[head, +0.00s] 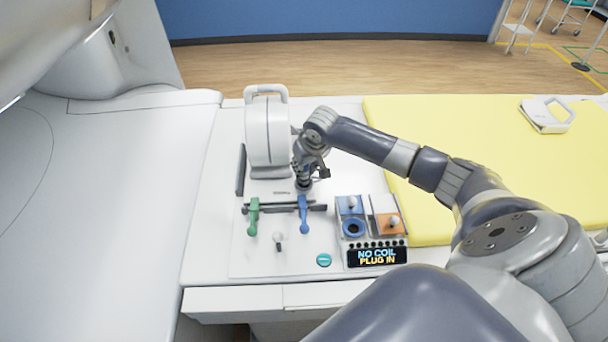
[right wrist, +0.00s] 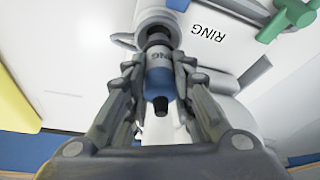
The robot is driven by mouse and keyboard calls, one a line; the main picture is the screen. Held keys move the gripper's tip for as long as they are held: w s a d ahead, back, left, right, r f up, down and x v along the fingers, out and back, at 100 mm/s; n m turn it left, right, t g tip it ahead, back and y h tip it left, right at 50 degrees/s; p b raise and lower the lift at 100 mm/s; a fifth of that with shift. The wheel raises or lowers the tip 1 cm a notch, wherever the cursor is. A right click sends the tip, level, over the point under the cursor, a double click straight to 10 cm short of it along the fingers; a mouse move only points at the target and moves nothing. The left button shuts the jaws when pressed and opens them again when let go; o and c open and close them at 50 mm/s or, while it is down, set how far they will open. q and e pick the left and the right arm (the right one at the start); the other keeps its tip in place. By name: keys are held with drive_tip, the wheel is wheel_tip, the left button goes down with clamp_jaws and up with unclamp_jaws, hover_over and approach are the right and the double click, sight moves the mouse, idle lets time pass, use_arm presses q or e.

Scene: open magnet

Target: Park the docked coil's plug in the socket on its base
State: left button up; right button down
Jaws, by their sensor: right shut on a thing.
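The docked coil (head: 267,133) is a white upright housing with a handle on top, standing on its base at the back of the white panel. My right gripper (head: 305,178) is beside the coil's lower right side. In the right wrist view the right gripper (right wrist: 159,82) is shut on the plug (right wrist: 159,76), a grey and blue cylinder with lettering and a black tip. The plug's far end lines up with a round pale socket (right wrist: 157,32) with a dark opening; how deep it sits I cannot tell. My left gripper is not in view.
In front stand a green lever (head: 253,217) and a blue lever (head: 304,217). A display (head: 377,257) reads "NO COIL PLUG IN", below a blue ring port (head: 354,228) and an orange block (head: 388,223). A yellow mattress (head: 480,160) lies right, with another white coil (head: 547,115).

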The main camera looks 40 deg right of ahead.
drive_tip(key=shift+f+b, duration=0.35)
drive_tip(key=shift+f, duration=0.85)
drive_tip(key=c, duration=1.3)
unclamp_jaws()
drive_tip(key=v, duration=1.2)
